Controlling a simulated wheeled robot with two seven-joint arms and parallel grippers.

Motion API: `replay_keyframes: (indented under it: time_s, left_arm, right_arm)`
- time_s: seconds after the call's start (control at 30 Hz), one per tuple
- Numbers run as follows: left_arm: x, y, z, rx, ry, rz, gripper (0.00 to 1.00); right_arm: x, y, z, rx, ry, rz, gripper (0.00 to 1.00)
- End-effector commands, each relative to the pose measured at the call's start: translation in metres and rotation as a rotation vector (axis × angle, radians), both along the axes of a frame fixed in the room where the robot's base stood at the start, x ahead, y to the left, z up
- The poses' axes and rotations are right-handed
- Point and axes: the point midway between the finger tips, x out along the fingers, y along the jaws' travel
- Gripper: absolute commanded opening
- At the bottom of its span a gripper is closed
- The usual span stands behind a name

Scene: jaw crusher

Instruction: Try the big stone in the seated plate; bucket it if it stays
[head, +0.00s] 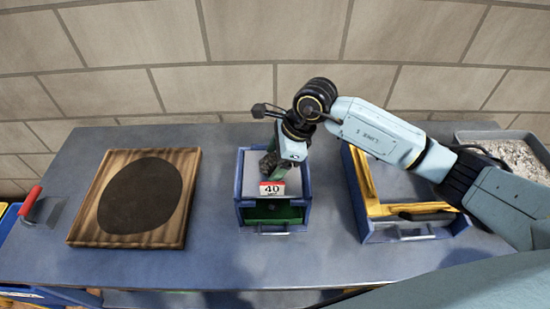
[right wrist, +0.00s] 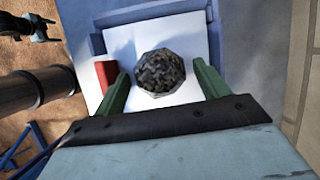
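The blue crusher box (head: 243,215) stands at the middle of the table, with a red-and-white tag reading 40 (head: 272,189) at its front. A pale plate (head: 252,172) is inside it. The big dark, rough stone (right wrist: 160,72) lies on a white surface in the box in the right wrist view; in the head view it shows partly (head: 268,165). My right gripper (right wrist: 161,72) points down over the box. Its green fingers are open on either side of the stone, with a visible gap at each side.
A wooden board with a dark oval (head: 83,213) lies left, beside a red-handled trowel (head: 32,202). A blue frame with yellow bars (head: 367,232) stands right of the box. A gravel tray (head: 470,134) is far right. Bare table lies between board and box.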

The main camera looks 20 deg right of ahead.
Motion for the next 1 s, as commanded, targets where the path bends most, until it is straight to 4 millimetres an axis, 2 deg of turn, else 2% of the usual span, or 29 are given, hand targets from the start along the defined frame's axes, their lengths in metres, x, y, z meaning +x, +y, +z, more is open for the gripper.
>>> replay_keyframes:
  time_s: [0.3, 0.43, 0.57, 0.8, 1.0]
  left_arm:
    - [0.0, 0.0, 0.0, 0.0, 0.0, 0.0, 0.71]
    - [0.0, 0.0, -0.001, 0.0, 0.0, 0.0, 0.71]
    - [0.0, 0.0, -0.002, 0.001, 0.0, 0.0, 0.71]
    - [0.0, 0.0, -0.005, 0.001, 0.0, 0.0, 0.71]
    - [0.0, 0.0, -0.007, 0.001, 0.0, 0.0, 0.71]
  right_arm:
    - [-0.001, 0.0, -0.001, -0.002, 0.003, 0.001, 0.82]
    - [-0.002, -0.005, 0.008, -0.003, 0.002, -0.001, 0.82]
    - [-0.004, -0.013, 0.029, -0.004, -0.003, 0.001, 0.82]
    - [-0.011, -0.033, 0.08, -0.003, -0.004, 0.0, 0.82]
    - [-0.015, -0.045, 0.111, -0.002, -0.002, -0.001, 0.82]
